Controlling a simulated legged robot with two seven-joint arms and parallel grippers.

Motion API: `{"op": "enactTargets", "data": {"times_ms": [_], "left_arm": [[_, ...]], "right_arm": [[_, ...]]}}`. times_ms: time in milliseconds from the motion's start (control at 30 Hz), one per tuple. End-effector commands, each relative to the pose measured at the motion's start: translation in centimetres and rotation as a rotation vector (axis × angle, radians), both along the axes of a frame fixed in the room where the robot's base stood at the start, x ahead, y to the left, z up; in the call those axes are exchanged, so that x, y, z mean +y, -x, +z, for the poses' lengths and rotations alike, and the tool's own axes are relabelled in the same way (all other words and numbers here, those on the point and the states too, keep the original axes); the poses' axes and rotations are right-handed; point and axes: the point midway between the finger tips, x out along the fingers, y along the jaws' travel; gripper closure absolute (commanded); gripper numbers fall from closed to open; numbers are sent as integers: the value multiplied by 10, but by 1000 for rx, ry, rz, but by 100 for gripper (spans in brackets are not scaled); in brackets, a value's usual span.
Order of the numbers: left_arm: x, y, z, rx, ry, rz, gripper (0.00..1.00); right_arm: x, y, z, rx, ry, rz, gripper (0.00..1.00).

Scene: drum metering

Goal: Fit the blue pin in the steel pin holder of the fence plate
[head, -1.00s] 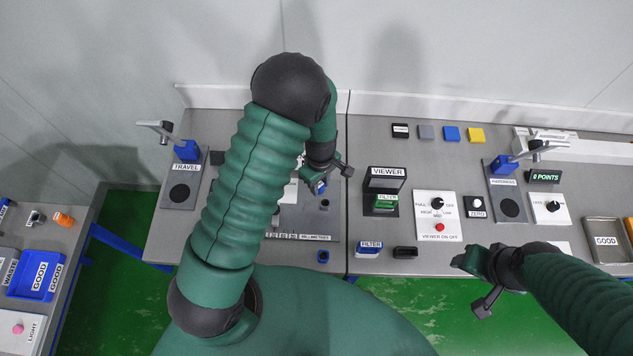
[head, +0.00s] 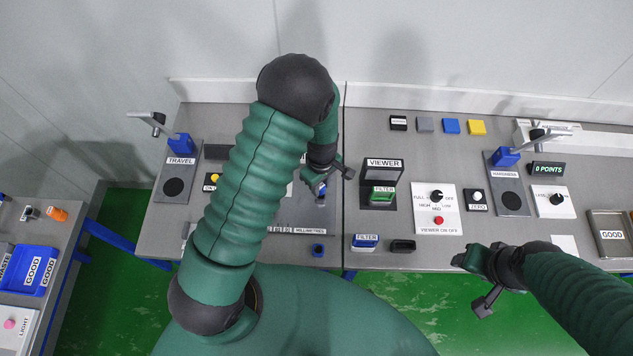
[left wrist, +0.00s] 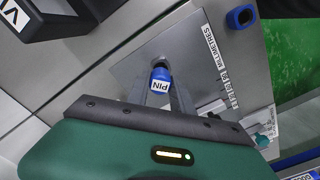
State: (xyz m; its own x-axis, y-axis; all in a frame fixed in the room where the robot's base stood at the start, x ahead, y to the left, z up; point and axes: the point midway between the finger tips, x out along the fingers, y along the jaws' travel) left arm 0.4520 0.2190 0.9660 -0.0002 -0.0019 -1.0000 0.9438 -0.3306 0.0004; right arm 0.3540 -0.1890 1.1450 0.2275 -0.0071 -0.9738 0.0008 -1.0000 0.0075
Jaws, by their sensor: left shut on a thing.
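The blue pin (left wrist: 161,76), with a white PIN label, is between the fingers of my left gripper (left wrist: 163,92) in the left wrist view. Its far end is at a round steel holder (left wrist: 158,63) on the grey fence plate (left wrist: 130,72). I cannot tell whether the pin is inside the holder or just above it. In the head view, my left gripper (head: 316,182) is low over the fence plate (head: 300,215), and my arm hides much of the plate. My right gripper (head: 472,259) is over the green floor by the bench's front edge, holding nothing visible.
A blue socket (head: 318,250) stands at the bench's front edge. To the right are the viewer (head: 383,170), a blue filter (head: 365,241), a black block (head: 403,246) and a switch panel (head: 437,208). The travel stand (head: 180,165) is at the left.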

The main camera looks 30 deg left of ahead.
Motion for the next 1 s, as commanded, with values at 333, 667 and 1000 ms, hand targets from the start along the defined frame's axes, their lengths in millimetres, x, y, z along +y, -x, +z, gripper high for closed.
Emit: {"op": "enactTargets", "data": {"times_ms": [333, 667, 1000], "left_arm": [[-3, 2, -1, 1, -1, -1, 100], [-8, 2, -1, -2, -7, -1, 100], [-7, 1, -1, -1, -6, -1, 100]], "right_arm": [[0, 0, 5, 0, 0, -1, 46], [0, 0, 5, 0, 0, 0, 46], [0, 0, 5, 0, 0, -1, 46]]}}
